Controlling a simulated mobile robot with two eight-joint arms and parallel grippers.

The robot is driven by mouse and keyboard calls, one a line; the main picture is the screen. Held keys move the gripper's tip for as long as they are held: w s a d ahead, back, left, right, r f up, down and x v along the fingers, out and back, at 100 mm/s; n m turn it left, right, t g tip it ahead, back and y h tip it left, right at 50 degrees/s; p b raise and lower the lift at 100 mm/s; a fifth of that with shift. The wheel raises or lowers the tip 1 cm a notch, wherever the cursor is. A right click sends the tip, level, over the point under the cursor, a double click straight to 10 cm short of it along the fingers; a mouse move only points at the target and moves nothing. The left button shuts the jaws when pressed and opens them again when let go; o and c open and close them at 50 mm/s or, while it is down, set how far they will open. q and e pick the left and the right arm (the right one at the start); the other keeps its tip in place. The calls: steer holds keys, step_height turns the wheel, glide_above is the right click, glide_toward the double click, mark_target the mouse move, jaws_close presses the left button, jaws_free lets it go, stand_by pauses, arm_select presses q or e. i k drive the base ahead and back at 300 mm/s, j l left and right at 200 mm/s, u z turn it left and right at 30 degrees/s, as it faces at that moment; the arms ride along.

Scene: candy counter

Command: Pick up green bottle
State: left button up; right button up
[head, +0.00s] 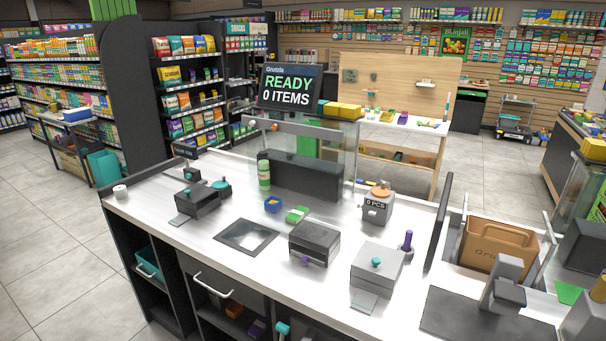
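A green bottle (264,172) with a dark cap and a pale label stands upright on the white counter (190,236). It is near the counter's back edge, just left of a long dark box (301,176). Its front shows fully in the head view. Neither of my grippers shows in the head view, and nothing is seen touching the bottle.
Left of the bottle are a dark device (198,198) and a teal-knobbed piece (221,188). In front are a blue bowl (272,205), a green item (297,215) and a black box (314,241). A glass panel (335,150) stands behind. The counter's left front is mostly clear.

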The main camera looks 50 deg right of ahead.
mark_target(263, 163)
steer(key=z, duration=1.35)
steer(key=i+j, duration=0.65)
steer(key=j, duration=0.3)
steer(key=i+j+z, duration=0.1)
steer(key=i+j, duration=0.55)
steer(key=j, duration=0.3)
